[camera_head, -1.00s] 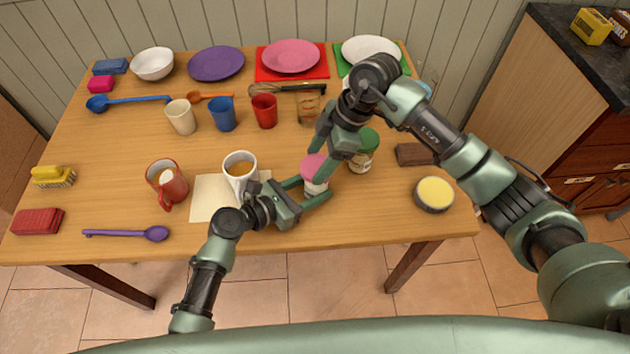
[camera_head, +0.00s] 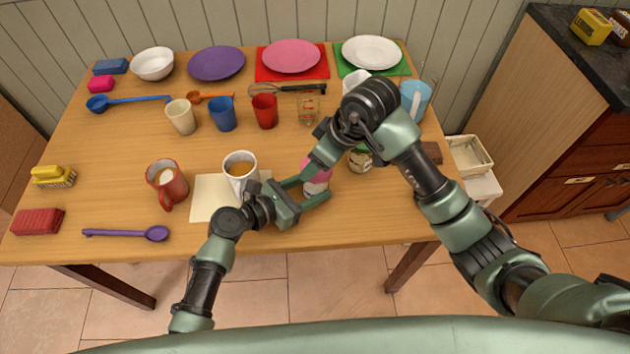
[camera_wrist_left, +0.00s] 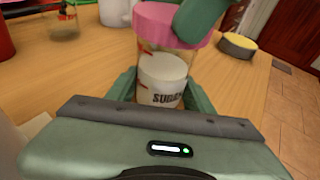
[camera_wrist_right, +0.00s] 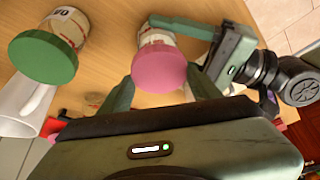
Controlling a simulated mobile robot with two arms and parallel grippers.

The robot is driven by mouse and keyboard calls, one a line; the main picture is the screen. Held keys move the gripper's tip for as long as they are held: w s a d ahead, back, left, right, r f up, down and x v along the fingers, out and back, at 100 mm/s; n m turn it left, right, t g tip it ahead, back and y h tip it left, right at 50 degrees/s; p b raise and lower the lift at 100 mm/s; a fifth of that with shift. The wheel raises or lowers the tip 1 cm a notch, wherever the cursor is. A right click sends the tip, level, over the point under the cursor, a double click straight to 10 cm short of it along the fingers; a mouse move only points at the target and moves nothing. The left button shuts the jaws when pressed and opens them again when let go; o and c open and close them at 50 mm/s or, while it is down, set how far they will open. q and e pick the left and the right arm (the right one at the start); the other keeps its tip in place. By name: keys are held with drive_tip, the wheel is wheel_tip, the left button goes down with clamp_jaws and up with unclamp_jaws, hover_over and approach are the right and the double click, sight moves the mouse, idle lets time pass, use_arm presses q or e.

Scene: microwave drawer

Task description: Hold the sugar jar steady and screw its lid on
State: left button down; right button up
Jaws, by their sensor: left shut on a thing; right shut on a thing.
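My left gripper (camera_head: 306,197) is shut around the jar's body from the left. The pink lid (camera_wrist_right: 160,67) sits on the jar's mouth; it also shows in the left wrist view (camera_wrist_left: 160,24). Whether it is threaded cannot be seen. My right gripper (camera_wrist_right: 160,88) is shut on the lid, with a finger on either side of it. In the head view the right gripper partly hides the lid.
A jar with a green lid (camera_wrist_right: 47,57) stands close by, partly behind my right arm in the head view. A white mug of coffee (camera_head: 240,172) stands close to my left gripper. A round yellow-topped tin (camera_wrist_left: 237,44) is to the right.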

drive_tip(key=o, duration=1.4)
drive_tip(key=shift+w+d, duration=0.1)
drive_tip(key=shift+d, duration=0.2)
drive_tip(key=shift+o, duration=0.2)
drive_tip(key=shift+a, duration=0.15)
drive_tip(key=n+g, duration=0.1)
drive_tip(key=n, duration=0.2)
drive_tip(key=n+g+y, duration=0.1)
drive_tip(key=n, duration=0.2)
drive_tip(key=n+g, duration=0.2)
drive_tip(key=n, duration=0.3)
drive_tip(key=n+g, duration=0.1)
drive_tip(key=n, duration=0.1)
drive_tip(key=shift+n+h, duration=0.3)
drive_tip(key=shift+n, duration=0.1)
